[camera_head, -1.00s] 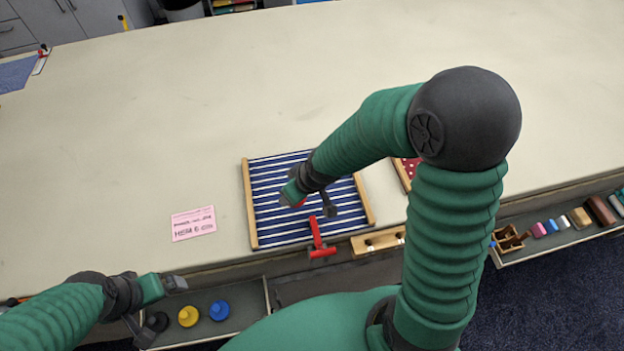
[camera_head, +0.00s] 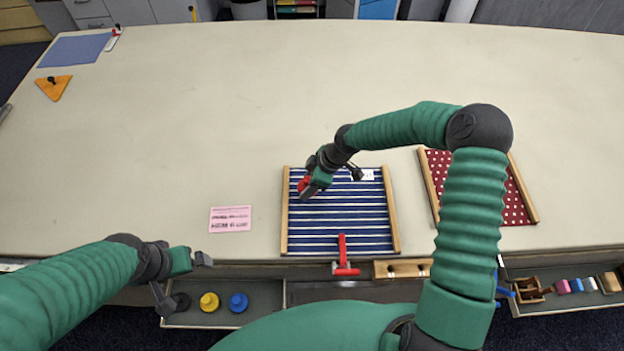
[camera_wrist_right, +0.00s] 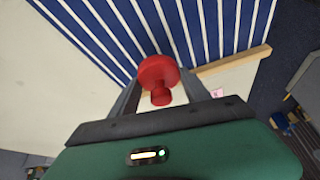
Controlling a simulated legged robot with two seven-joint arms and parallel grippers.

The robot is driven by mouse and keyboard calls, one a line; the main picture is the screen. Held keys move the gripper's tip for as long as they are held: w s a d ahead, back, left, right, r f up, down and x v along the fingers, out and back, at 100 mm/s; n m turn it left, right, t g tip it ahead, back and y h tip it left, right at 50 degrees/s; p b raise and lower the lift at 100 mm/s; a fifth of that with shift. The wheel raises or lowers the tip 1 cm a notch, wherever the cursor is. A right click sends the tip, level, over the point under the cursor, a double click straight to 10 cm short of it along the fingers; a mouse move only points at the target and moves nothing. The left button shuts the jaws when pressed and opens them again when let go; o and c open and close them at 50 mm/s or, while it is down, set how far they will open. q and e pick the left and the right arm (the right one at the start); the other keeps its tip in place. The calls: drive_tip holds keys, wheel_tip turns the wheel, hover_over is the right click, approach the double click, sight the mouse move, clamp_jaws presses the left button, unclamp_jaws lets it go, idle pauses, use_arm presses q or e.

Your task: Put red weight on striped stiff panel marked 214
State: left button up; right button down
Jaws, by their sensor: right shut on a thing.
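The red weight (camera_head: 304,185) is in my right gripper (camera_head: 318,183), which is shut on it, over the far left part of the blue-and-white striped panel (camera_head: 340,222). The right wrist view shows the red weight (camera_wrist_right: 158,72) between the fingers, its knob toward the gripper and the striped panel (camera_wrist_right: 150,22) behind it. I cannot tell whether the weight touches the panel. The panel has wooden side rails and a white label (camera_head: 367,175), too small to read. My left gripper (camera_head: 185,281) is open and empty above the front left drawer.
A red clamp (camera_head: 343,257) sits at the panel's front edge, beside a wooden block with holes (camera_head: 403,269). A red dotted panel (camera_head: 510,205) lies right. A pink note (camera_head: 230,219) lies left. The drawer holds yellow (camera_head: 209,302) and blue (camera_head: 238,302) weights.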

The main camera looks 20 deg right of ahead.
drive_tip(key=shift+w+d+f, duration=0.1)
drive_tip(key=shift+w+d, duration=0.95)
drive_tip(key=shift+w, duration=0.15)
wheel_tip(320, 180, down, 3)
drive_tip(key=shift+f+p, duration=0.1)
drive_tip(key=shift+p, duration=0.75)
drive_tip(key=shift+a+f, duration=0.15)
drive_tip(key=shift+a, duration=0.1)
drive_tip(key=c, duration=0.6)
unclamp_jaws()
drive_tip(key=shift+a, duration=0.1)
use_arm(q)
drive_tip(key=shift+d+v, duration=0.2)
drive_tip(key=shift+v, duration=0.9)
use_arm(e)
drive_tip(key=shift+o, duration=0.5)
use_arm(q)
drive_tip(key=shift+w+d, duration=0.1)
drive_tip(key=shift+d, duration=0.1)
use_arm(e)
drive_tip(key=shift+d, duration=0.35)
